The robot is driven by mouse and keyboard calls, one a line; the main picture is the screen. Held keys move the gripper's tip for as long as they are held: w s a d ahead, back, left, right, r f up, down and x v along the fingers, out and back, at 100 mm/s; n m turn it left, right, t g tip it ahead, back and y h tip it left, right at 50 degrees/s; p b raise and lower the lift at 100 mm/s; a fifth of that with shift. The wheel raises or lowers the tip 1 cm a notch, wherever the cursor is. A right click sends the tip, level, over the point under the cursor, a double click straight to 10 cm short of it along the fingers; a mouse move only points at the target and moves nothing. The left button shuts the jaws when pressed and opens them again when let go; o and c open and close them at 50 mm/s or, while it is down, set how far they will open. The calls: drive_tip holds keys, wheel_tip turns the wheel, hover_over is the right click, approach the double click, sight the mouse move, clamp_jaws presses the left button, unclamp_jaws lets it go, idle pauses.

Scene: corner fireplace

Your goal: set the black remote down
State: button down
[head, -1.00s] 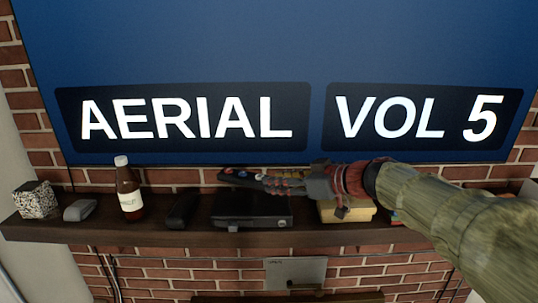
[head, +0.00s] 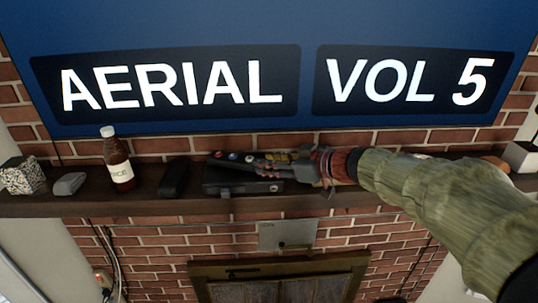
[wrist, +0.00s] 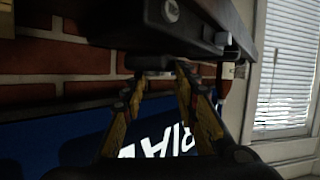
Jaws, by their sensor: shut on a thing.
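The black remote (head: 238,165), with coloured buttons, is held in my gripper (head: 268,168), whose fingers are shut on its right part. It lies roughly level over the back of the flat black box (head: 240,182) on the mantel shelf (head: 60,205). I cannot tell whether it touches the box. In the wrist view, my yellow fingers (wrist: 160,72) close around a dark piece, probably the remote, just by the box's dark body (wrist: 140,18). The held part of the remote is largely hidden.
Left of the box stand a dark upright object (head: 173,178), a sauce bottle (head: 117,160), a grey object (head: 69,184) and a speckled cube (head: 22,176). The large screen (head: 270,30) is close behind. A white box (head: 522,156) is at far right.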

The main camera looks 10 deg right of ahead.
drive_tip(key=shift+f, duration=0.75)
idle(0.3)
drive_tip(key=c, duration=1.3)
unclamp_jaws()
